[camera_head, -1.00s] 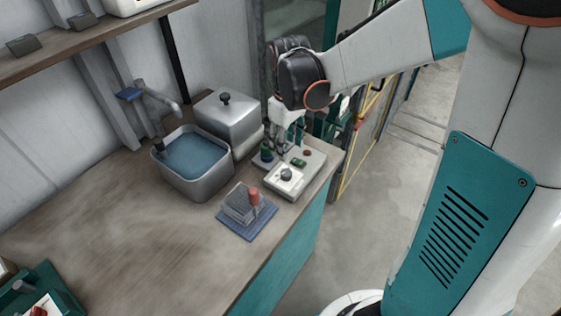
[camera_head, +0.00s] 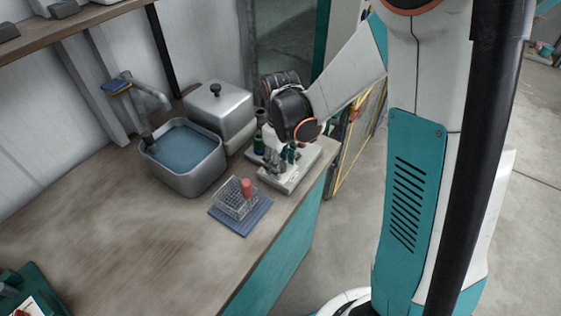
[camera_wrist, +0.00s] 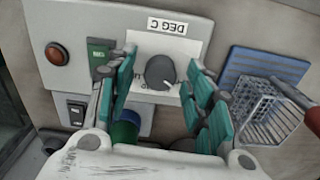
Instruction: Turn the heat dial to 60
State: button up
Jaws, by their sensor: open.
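The heat dial (camera_wrist: 160,72) is a dark round knob on a white plate, under a label reading "DEG C", in the wrist view. A small white pointer mark shows on its lower right; the scale numbers are mostly hidden or too small to read. The control box (camera_wrist: 75,25) is light grey and also shows in the head view (camera_head: 296,180). My gripper (camera_wrist: 165,75) is open, with one teal-padded finger on each side of the dial. I cannot tell whether the fingers touch it. In the head view my gripper (camera_head: 281,160) is over the box and hides the dial.
A wire rack (camera_wrist: 262,110) with a red-handled tool stands on a blue mat (camera_wrist: 270,65). A water basin (camera_head: 190,180) and lidded metal box (camera_head: 225,108) stand behind. The front bench is clear.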

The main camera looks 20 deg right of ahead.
jog(key=c, duration=1.1)
jog(key=shift+m, duration=0.4)
jog(key=m, duration=0.3)
jog(key=shift+m+b, duration=0.3)
jog(key=shift+m, duration=1.7)
jog(key=o, duration=1.1)
